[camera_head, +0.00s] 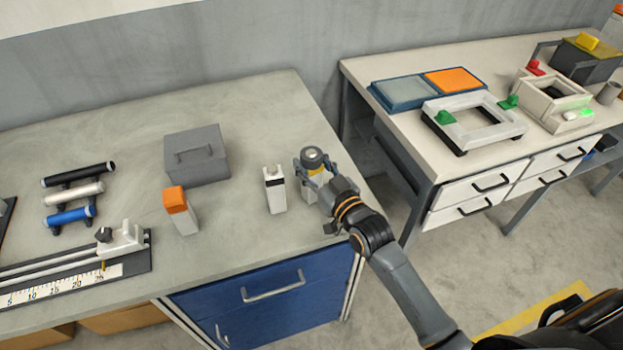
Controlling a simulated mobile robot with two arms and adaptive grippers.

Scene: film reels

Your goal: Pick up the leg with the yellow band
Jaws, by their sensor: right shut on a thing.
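The leg with the yellow band (317,170) stands near the right edge of the left table, partly hidden by my right gripper. A bit of yellow and a grey round top show above and between the fingers. My right gripper (313,176) is shut on this leg. I cannot tell whether its base touches the table. A white leg with a dark band (275,192) stands just left of the gripper, apart from it. My left gripper is not in view.
A grey box with a handle (196,156) stands behind the legs. Three rollers (72,194) and a ruler slide (75,266) are at the left. A second table (437,163) at the right holds trays and frames. A gap separates the tables.

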